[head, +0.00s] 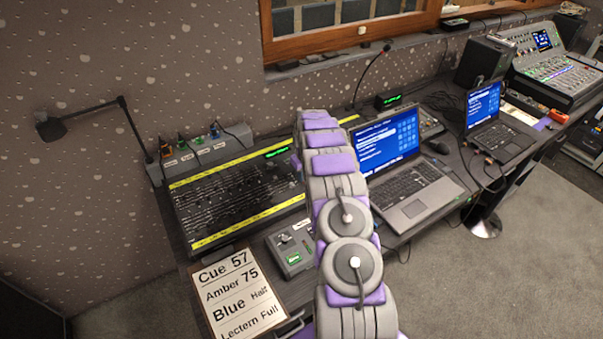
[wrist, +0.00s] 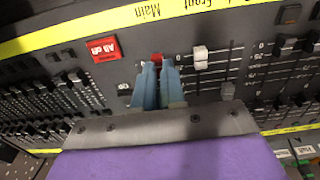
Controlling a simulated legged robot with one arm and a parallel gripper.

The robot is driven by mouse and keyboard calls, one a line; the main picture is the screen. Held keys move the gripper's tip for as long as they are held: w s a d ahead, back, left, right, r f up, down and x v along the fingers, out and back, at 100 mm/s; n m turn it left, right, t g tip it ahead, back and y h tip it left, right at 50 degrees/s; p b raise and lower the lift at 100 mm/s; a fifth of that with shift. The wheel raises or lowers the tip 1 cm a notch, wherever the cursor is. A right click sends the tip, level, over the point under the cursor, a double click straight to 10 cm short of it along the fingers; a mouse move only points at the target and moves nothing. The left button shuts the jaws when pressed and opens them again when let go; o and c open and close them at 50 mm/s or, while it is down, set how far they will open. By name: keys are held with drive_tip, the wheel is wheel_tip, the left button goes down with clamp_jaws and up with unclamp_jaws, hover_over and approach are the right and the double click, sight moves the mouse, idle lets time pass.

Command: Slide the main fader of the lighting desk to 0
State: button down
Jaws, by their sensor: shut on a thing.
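The lighting desk (head: 195,230) is a black board with yellow strips along its edges, left of my arm in the head view. In the wrist view its panel (wrist: 110,75) fills most of the picture. The main fader (wrist: 157,58) has a red cap under the word "Main" on the yellow strip (wrist: 205,8). My gripper (wrist: 157,68) has blue fingers shut on this red cap, which they partly cover. Its exact scale mark cannot be read. In the head view my own arm hides the gripper and the fader.
A white-capped fader (wrist: 201,57) stands close to the right of the red one. A red button (wrist: 103,49) is to the left. Rows of black faders (wrist: 50,100) fill the left side. An open laptop (head: 415,190) and a small control box (head: 292,247) flank my arm.

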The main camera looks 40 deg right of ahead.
drive_tip(key=c, duration=1.4)
unclamp_jaws()
drive_tip(key=shift+s+a+f, duration=0.15)
drive_tip(key=shift+s+f, duration=0.15)
drive_tip(key=shift+f, duration=0.25)
drive_tip(key=shift+s+a+f, duration=0.1)
drive_tip(key=shift+s+f, duration=0.15)
drive_tip(key=shift+f, duration=0.3)
drive_tip(key=shift+w+d+r+p, duration=0.15)
drive_tip(key=shift+r+p, duration=0.05)
drive_tip(key=shift+r, duration=0.25)
drive_tip(key=shift+w+d+r+p, duration=0.15)
drive_tip(key=shift+r, duration=0.25)
drive_tip(key=shift+w+d+r, duration=0.45)
drive_tip(key=shift+w+r, duration=0.05)
drive_tip(key=shift+r, duration=0.05)
drive_tip(key=shift+a+r, duration=0.35)
drive_tip(key=shift+r, duration=0.4)
wheel_tip(320, 180, up, 16)
drive_tip(key=s+p, duration=0.1)
drive_tip(key=p, duration=0.2)
drive_tip(key=shift+d+f, duration=0.25)
drive_tip(key=shift+d, duration=0.15)
drive_tip(key=shift+s+d, duration=0.1)
drive_tip(key=shift+d, duration=0.1)
